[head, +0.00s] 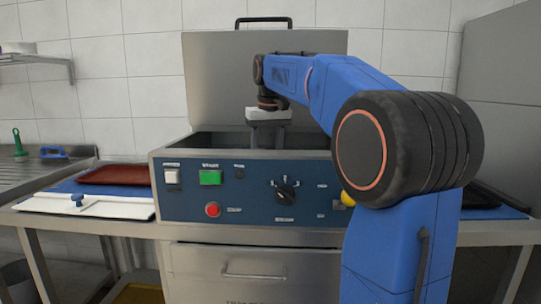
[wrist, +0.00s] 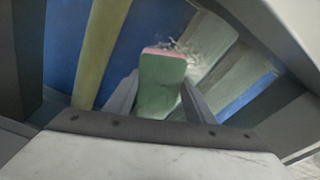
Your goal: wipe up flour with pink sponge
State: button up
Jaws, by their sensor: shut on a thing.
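My gripper (wrist: 160,98) is shut on a sponge (wrist: 162,80) in the wrist view. The sponge shows a green face with a pink strip at its far end, between the two fingers. White flour (wrist: 188,46) lies in streaks just beyond and right of the pink end; I cannot tell if they touch. In the head view my gripper (head: 268,138) reaches down into the opening behind the blue control panel. Its fingertips, the sponge and the flour are hidden there.
The steel machine has a raised lid (head: 225,85) behind my arm and a control panel (head: 250,190) in front. A red-brown tray (head: 116,175) and a white board (head: 85,205) lie on the left table. A green-handled tool (head: 17,140) stands at far left.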

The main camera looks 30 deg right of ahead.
jog(key=shift+w+a+f, duration=0.1)
jog(key=shift+w+a, duration=0.4)
jog(key=shift+a, duration=0.25)
jog(key=shift+w+a+f, duration=0.1)
jog(key=shift+w+a, duration=0.4)
jog(key=shift+a, duration=0.25)
jog(key=shift+w+a+r, duration=0.1)
jog(key=shift+w+a, duration=0.4)
jog(key=shift+a, duration=0.2)
jog(key=shift+w+a+r, duration=0.1)
jog(key=shift+w+a, duration=0.35)
jog(key=shift+a, duration=0.25)
jog(key=shift+d, duration=0.1)
